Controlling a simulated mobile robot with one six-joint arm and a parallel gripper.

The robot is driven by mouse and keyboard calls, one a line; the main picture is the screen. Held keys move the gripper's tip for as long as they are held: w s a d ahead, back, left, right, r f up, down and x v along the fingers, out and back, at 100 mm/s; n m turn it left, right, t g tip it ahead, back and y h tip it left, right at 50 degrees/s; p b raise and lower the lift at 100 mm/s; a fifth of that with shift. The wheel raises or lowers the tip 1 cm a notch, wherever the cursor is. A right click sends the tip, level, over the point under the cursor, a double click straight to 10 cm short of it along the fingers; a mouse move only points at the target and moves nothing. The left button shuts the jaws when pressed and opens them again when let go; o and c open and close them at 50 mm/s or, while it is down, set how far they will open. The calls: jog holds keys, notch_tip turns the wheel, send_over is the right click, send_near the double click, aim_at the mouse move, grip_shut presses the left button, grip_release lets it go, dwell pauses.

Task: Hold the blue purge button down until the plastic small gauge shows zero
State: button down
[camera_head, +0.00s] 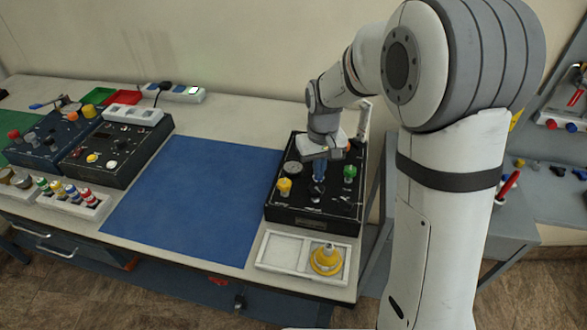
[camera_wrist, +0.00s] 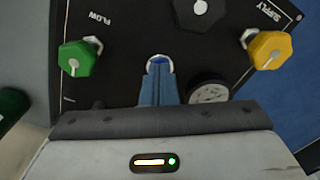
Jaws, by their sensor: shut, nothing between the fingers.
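The black trainer panel (camera_head: 290,215) stands at the right end of the bench. My gripper (camera_head: 319,179) points down over its middle, blue fingers together and empty. In the wrist view my gripper (camera_wrist: 160,66) has its fingertips at the blue purge button (camera_wrist: 159,58), which shows as a blue spot in a pale ring. The fingers cover most of it, so I cannot tell whether they touch it or how far it is down. The small round gauge (camera_head: 293,168) is beside the fingers; in the wrist view its dial (camera_wrist: 208,94) is partly hidden and its reading is too small to tell.
A yellow SUPPLY knob (camera_head: 284,186), a green FLOW knob (camera_head: 349,172) and a black knob (camera_wrist: 200,10) surround the fingers. A white tray (camera_head: 275,265) with a yellow piece (camera_head: 326,259) lies in front. The blue mat (camera_head: 190,205) to the left is clear.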

dwell(0.5)
notch_tip(320, 180, up, 7)
jog(key=p, duration=0.5)
dwell(0.3)
dwell(0.5)
